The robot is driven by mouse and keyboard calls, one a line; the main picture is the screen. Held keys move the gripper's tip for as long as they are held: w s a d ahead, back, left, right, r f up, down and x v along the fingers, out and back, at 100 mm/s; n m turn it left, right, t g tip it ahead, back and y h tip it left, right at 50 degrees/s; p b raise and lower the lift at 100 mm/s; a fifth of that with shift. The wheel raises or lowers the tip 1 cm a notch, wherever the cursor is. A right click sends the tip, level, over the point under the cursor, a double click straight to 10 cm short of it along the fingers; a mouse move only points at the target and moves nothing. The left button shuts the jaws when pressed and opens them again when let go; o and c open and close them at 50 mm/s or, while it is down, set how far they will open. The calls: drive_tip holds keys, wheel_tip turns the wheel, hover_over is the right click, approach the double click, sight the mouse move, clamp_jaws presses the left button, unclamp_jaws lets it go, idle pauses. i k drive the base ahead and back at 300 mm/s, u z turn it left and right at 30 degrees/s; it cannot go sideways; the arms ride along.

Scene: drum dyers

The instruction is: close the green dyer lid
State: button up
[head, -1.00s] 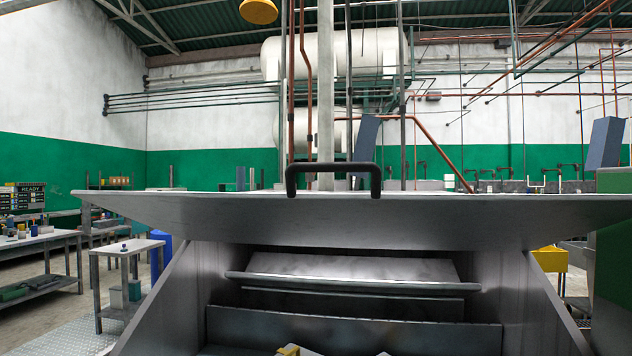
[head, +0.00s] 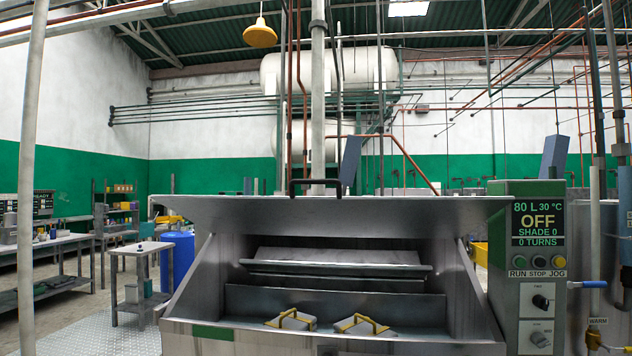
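The dyer lid (head: 340,212) is a wide grey metal panel, raised open above the dyer trough, with a black bar handle (head: 314,182) at its top edge. The dyer (head: 255,335) is a steel tub with sloped side walls and a green patch on its front. Inside it, two pale blocks with yellow handles (head: 291,322) (head: 361,327) lie side by side, with a ribbed metal part behind them. My gripper is not in view.
A green control panel (head: 533,260) stands right of the tub, reading OFF, 80 L, 30 °C. Pipes and a valve (head: 590,284) are at far right. A pale pole (head: 30,180) stands at left, near work tables (head: 140,250) and a blue barrel (head: 177,262). Open floor shows at left.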

sight(338, 215)
drive_tip(key=u, duration=1)
drive_tip(key=i, duration=1.05)
